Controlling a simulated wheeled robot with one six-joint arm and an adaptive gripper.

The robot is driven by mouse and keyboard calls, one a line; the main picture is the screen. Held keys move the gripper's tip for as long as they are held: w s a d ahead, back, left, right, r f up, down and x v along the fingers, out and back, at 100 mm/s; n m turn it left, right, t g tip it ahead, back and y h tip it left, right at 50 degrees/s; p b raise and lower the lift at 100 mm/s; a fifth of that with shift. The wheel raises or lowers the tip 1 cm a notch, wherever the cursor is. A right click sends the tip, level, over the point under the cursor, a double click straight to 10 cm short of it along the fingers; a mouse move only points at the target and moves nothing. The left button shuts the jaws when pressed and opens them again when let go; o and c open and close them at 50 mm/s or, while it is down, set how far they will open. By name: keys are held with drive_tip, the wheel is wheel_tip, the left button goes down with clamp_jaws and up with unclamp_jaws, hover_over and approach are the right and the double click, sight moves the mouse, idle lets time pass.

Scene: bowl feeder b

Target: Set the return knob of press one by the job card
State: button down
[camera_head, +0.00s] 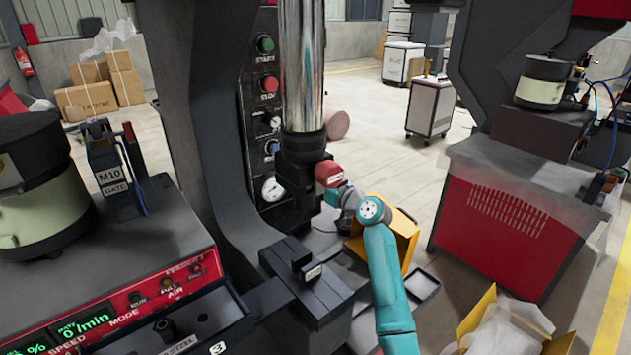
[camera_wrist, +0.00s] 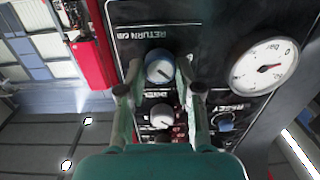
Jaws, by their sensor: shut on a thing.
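The return knob (camera_wrist: 160,65) is blue-grey with a pale rim and a dark pointer line. It sits on a black panel under an inverted label reading RETURN and further letters too blurred to read. My gripper (camera_wrist: 159,73) has one finger on each side of this knob and is shut on it. In the head view my arm reaches the press (camera_head: 213,120), but my fingertips and the return knob are hidden there. The knob's exact setting is too small to read. I cannot make out a job card in either view.
On the panel, a white knob (camera_wrist: 162,116) lies between my fingers, and a blue knob (camera_wrist: 224,122) and a bar gauge (camera_wrist: 268,67) are to the right. A yellow bin (camera_head: 402,233) stands beside my arm. A bowl feeder (camera_head: 40,185) is at left. Open floor lies behind.

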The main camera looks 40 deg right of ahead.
drive_tip(key=c, duration=0.8)
unclamp_jaws()
drive_tip(key=s, duration=1.2)
drive_tip(key=shift+d+r, duration=0.15)
drive_tip(key=shift+d, duration=0.25)
